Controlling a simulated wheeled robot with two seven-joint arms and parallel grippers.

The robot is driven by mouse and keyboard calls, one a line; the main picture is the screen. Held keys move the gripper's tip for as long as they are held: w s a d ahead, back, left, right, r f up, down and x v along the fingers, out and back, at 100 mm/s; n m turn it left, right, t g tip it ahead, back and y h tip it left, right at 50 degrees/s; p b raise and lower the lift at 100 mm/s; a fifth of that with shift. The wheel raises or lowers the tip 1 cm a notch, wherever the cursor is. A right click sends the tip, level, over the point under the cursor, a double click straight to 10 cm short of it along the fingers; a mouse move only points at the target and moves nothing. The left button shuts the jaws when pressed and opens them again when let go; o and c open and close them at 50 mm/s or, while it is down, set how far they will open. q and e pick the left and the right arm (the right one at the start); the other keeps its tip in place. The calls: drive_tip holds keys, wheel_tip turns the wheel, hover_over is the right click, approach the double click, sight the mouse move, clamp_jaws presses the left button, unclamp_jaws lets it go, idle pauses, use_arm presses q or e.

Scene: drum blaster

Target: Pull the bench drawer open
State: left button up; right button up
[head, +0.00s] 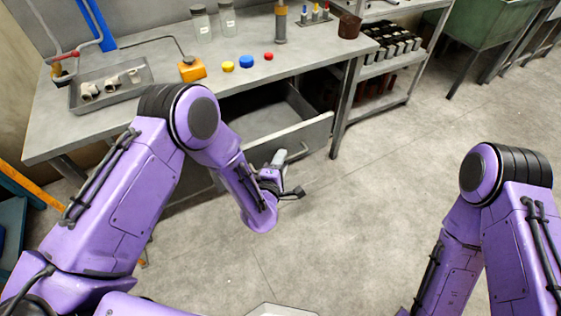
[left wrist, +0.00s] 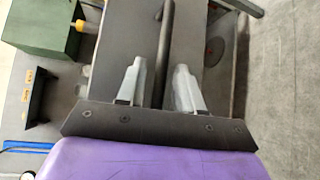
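The grey bench drawer (head: 312,136) under the workbench stands pulled out, and its empty-looking inside shows from above. Its dark bar handle (head: 300,153) is on the front face. My left gripper (head: 280,158) is in front of the drawer face, close to the handle. In the left wrist view, my left gripper (left wrist: 160,85) has its two pale fingers apart, one on each side of the dark handle bar (left wrist: 165,45). Gaps show between the bar and both fingers. My right arm shows at the right of the head view, but its gripper is out of the frame.
A shelf rack (head: 385,65) stands to the right. The floor (head: 370,210) before the drawer is clear.

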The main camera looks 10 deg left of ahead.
use_arm(q)
drive_tip(key=shift+s, duration=0.1)
drive_tip(key=s+a+r, duration=0.1)
drive_tip(key=s, duration=0.9)
drive_tip(key=shift+r+b, duration=0.25)
drive_tip(key=shift+b, duration=0.2)
drive_tip(key=shift+s, duration=0.1)
drive_tip(key=s+a+f+m+g+y, duration=0.2)
drive_tip(key=s+a+f+m+g, duration=0.45)
drive_tip(key=f+m, duration=0.3)
drive_tip(key=s+a+f+m+g+y+p, duration=0.1)
drive_tip(key=s+a+f+g, duration=0.1)
drive_tip(key=s+a, duration=0.4)
drive_tip(key=s+a+f+m+g+y, duration=0.1)
drive_tip(key=s+a+g, duration=0.3)
drive_tip(key=s, duration=0.7)
drive_tip(key=a+f+y, duration=0.1)
drive_tip(key=a, duration=0.1)
drive_tip(key=shift+s+a+f+g+p, duration=0.25)
drive_tip(key=shift+a+f+g+p, duration=0.1)
drive_tip(key=shift+p, duration=0.05)
